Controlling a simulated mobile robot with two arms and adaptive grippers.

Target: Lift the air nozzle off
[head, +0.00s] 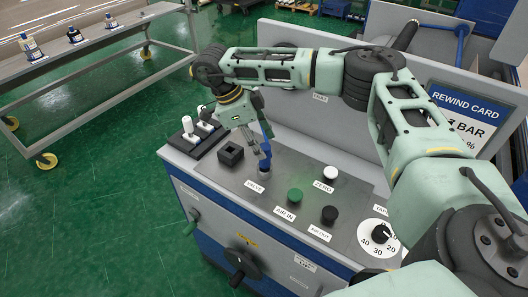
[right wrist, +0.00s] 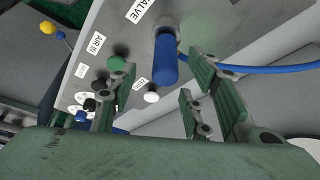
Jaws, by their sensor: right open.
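The air nozzle is a blue cylinder (right wrist: 165,62) on a grey fitting beside the VALVE label. In the head view the blue nozzle (head: 266,153) stands on the console top, partly covered by my gripper. My right gripper (head: 253,143) reaches down to it from above. In the right wrist view its green-padded fingers (right wrist: 160,85) are apart, with the nozzle's blue end showing in the gap between them. I cannot tell if any finger touches it. My left gripper is in neither view.
A blue hose (right wrist: 265,68) runs off to the right. The console top carries a green AIR IN knob (head: 295,195), a white ZERO knob (head: 330,174), a black knob (head: 329,215) and a dial (head: 378,238). A black square holder (head: 231,153) and white-capped items (head: 188,126) stand left.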

